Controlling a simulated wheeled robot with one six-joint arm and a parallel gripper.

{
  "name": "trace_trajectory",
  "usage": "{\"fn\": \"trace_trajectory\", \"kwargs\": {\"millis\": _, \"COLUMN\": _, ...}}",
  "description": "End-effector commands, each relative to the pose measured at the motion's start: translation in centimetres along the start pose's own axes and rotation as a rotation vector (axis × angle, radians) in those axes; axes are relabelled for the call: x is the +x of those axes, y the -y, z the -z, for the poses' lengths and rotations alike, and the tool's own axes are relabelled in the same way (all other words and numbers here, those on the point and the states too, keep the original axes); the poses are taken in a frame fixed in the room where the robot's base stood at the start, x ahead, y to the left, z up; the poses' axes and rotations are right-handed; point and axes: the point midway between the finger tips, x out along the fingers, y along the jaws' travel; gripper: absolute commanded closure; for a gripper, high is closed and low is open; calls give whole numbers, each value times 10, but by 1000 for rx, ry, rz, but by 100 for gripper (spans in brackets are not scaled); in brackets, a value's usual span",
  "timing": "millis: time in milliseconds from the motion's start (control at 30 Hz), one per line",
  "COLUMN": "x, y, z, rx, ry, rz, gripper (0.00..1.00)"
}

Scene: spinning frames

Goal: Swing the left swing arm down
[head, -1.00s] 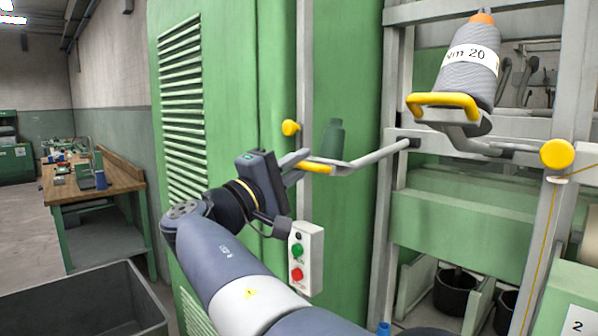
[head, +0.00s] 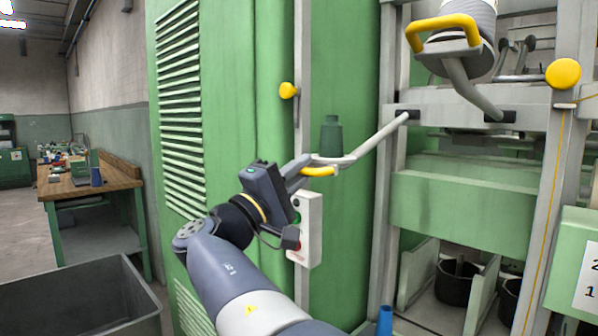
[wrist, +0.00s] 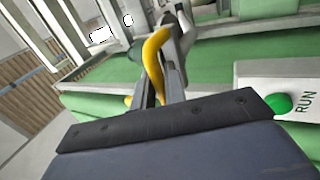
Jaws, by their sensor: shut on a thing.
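The left swing arm (head: 374,138) is a grey bar running from a pivot on the machine frame down to the left. It ends in a small plate with a yellow handle (head: 318,171). A dark green bobbin holder (head: 331,136) stands upright on the plate. My gripper (head: 303,169) is shut on the yellow handle. In the wrist view the yellow handle (wrist: 155,62) rises between the fingers. The right swing arm (head: 470,90) has its own yellow handle (head: 443,30) and carries a grey cone (head: 470,10), cut off by the top edge.
A white control box (head: 305,230) with buttons hangs behind my gripper. A grey bin (head: 90,300) stands at lower left. A workbench (head: 95,188) is farther back.

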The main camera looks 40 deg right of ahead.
Motion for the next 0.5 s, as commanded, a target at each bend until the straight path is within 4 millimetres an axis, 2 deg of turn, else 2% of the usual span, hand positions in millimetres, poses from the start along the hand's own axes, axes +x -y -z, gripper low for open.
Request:
{"fn": "trace_trajectory", "kwargs": {"millis": 400, "x": 0, "y": 2, "z": 0, "rx": 0, "ry": -1, "rz": 2, "gripper": 100}}
{"fn": "trace_trajectory", "kwargs": {"millis": 433, "x": 0, "y": 2, "z": 0, "rx": 0, "ry": -1, "rz": 2, "gripper": 86}}
{"fn": "trace_trajectory", "kwargs": {"millis": 500, "x": 0, "y": 2, "z": 0, "rx": 0, "ry": -1, "rz": 2, "gripper": 83}}
